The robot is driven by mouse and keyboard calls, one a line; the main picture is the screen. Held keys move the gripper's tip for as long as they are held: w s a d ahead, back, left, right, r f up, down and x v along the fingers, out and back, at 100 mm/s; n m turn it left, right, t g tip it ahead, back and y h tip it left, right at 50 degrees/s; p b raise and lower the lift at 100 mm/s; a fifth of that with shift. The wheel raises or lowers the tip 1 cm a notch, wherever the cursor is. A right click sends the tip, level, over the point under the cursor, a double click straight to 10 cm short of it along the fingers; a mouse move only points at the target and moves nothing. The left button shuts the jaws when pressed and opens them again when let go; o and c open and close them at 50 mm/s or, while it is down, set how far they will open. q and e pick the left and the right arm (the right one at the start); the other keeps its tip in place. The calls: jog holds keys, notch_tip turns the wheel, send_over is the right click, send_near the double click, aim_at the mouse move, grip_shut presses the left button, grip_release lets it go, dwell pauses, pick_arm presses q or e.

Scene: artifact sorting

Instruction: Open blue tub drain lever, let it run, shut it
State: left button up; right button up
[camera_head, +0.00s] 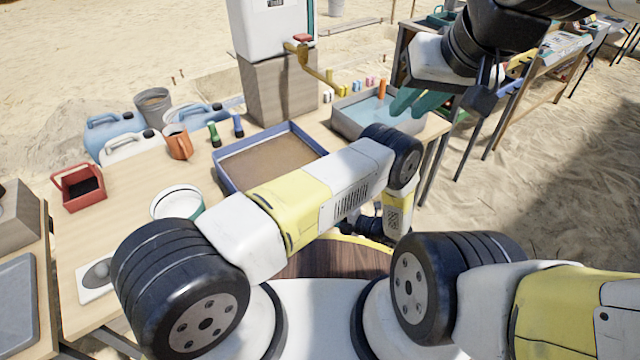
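A blue-rimmed tub (228,181) with flat brown contents stands mid-table. A grey tub (345,122) holding pale blue water stands to its right, at the table's far right. I cannot make out a drain lever on either; my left arm covers the blue tub's near right corner. My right gripper (412,105) has teal fingers that look spread apart, over the right part of the grey tub. I see nothing between them, and cannot tell if they touch the tub. My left gripper is mostly hidden behind its own arm; only dark parts (360,226) show near the table's front edge.
A white tank (268,30) with a yellow tap (322,76) and red handle (303,38) stands on a wooden block (278,90) behind. Jugs (115,132), an orange pitcher (177,142), a red caddy (78,187) and a white-rimmed bowl (176,200) crowd the left.

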pick_arm(q)
jog(key=shift+w+a, duration=0.2)
jog(key=shift+a, duration=0.1)
grip_shut()
dwell(1.3)
